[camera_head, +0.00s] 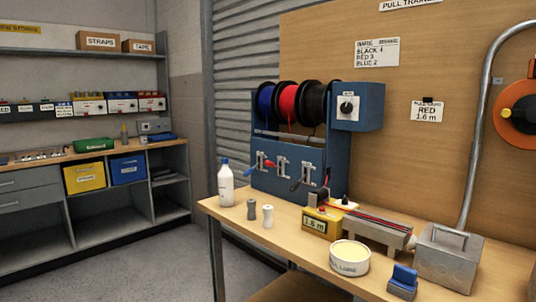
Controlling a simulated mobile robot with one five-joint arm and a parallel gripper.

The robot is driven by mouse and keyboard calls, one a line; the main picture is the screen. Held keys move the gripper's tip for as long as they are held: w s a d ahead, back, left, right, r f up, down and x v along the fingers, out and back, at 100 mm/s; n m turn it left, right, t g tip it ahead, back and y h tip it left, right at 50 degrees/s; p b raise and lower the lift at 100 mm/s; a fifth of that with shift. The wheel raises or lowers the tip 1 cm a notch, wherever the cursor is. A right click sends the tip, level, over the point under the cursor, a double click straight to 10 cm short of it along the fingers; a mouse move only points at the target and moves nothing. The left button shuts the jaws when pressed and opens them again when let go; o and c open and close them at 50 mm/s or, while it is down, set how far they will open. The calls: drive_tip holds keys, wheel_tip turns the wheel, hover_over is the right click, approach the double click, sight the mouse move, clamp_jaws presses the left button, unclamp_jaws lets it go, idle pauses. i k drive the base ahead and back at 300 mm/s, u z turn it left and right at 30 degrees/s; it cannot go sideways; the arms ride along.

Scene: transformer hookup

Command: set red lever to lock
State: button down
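The red lever (270,164) is on the front of the blue reel stand (265,184), at the middle of three silver brackets. Its red handle points left, toward the first bracket. A blue lever (249,171) sits to its left and a black lever (294,187) to its right, hanging lower. The red wire reel (287,102) is above, between a blue reel (265,101) and a black reel (311,103). Lock markings are too small to read. My gripper is not in view.
A white bottle (225,184) and two small cylinders (268,216) stand on the wooden bench (290,241) before the stand. A yellow 1.6 m box (321,222), a grey trough (372,231), a white tub (350,257) and a metal box (446,258) crowd the right side.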

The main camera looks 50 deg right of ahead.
sight(268, 163)
drive_tip(key=z, duration=0.1)
drive_tip(key=i, duration=0.95)
drive_tip(key=u, duration=0.05)
